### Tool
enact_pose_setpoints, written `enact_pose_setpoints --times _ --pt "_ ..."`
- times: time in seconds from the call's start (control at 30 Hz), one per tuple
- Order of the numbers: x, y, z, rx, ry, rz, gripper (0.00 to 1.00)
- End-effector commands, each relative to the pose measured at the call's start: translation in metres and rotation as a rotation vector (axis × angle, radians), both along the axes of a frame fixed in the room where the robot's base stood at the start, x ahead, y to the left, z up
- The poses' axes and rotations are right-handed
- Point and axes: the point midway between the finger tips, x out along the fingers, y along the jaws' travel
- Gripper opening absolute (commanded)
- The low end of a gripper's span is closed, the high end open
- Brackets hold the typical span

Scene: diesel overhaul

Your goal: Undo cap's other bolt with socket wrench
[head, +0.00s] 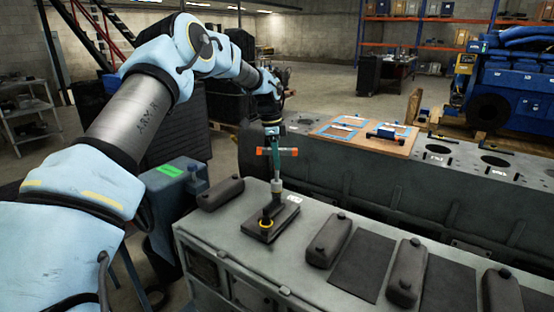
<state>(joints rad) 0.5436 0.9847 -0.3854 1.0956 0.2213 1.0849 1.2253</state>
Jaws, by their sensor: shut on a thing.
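My gripper (272,131) points down over the near engine block and is shut on the socket wrench (277,170). The wrench stands roughly upright, with a teal shaft, a crossbar with orange ends and a pale socket low down. Below it lies a dark rectangular cap (287,219) on the block's top. A yellow-ringed bolt spot (266,222) shows at the cap's near-left part. The wrench's lower end is over or at the cap; I cannot tell whether it sits on a bolt head.
The near block (232,247) carries more dark caps, such as one to the right (329,241) and one at the left (220,193). Behind is a second block with a wooden board (366,135) holding parts. A blue engine (515,85) stands at far right.

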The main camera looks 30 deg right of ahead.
Motion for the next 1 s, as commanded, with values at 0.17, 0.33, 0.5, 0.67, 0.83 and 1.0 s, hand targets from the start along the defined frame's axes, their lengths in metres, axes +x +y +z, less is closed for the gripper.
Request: enact_pose_setpoints --times 0.17,0.33,0.5,0.67,0.83,1.0 --pt "-0.0007 -0.0005 0.0000 0.001 -0.005 0.227 0.00" --pt "-0.0008 -0.0007 0.0006 0.001 -0.009 0.492 0.00" --pt "-0.0006 -0.0004 0.0015 0.003 -0.011 0.754 0.00" --pt "-0.0010 -0.0006 0.0021 0.005 -0.012 0.995 0.00" --pt "-0.0008 -0.0004 0.0031 0.005 -0.014 1.252 0.00" --pt "-0.0009 -0.0004 0.0038 0.007 -0.017 1.507 0.00"
